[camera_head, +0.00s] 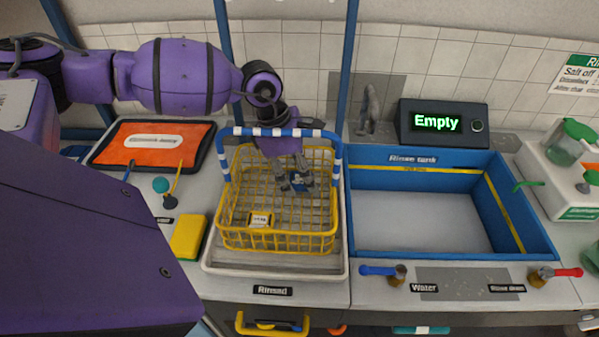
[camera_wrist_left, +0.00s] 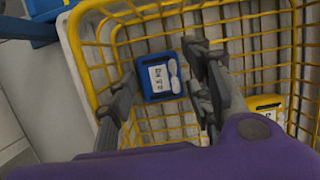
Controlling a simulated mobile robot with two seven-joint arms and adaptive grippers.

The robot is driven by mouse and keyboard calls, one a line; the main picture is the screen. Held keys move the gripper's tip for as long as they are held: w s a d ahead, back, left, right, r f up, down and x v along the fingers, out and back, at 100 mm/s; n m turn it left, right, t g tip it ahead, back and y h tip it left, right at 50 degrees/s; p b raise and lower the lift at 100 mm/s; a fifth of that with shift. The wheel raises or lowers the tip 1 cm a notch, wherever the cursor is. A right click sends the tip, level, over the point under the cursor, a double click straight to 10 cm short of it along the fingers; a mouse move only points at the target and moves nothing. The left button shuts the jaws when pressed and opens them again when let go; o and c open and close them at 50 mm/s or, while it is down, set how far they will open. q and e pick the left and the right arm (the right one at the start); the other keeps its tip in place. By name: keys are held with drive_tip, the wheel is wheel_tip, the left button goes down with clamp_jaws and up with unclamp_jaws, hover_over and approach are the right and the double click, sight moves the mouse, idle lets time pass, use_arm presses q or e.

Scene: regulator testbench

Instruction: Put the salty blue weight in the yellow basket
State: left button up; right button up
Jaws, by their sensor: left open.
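The blue weight (camera_head: 299,181) is inside the yellow basket (camera_head: 278,241), towards its back right in the head view. In the left wrist view the blue weight (camera_wrist_left: 160,77) has a white label and whitish blobs on its face. My left gripper (camera_head: 296,184) reaches down into the basket with its fingers spread. In the left wrist view the blue weight shows between the fingers of my left gripper (camera_wrist_left: 163,72); I cannot tell whether they touch it. The fingers partly hide it in the head view. My right gripper is out of view.
A yellow weight (camera_head: 260,220) lies at the front of the basket. The basket stands on a white tray (camera_head: 275,263) marked Rinsed, with its blue-and-white handle (camera_head: 228,160) raised. The blue rinse tank (camera_head: 450,255) is to the right; its display (camera_head: 437,122) reads Empty.

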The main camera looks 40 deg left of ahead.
use_arm(q)
drive_tip(key=v, duration=1.2)
drive_tip(key=shift+w+r, duration=0.1)
drive_tip(key=shift+r, duration=0.1)
idle(0.4)
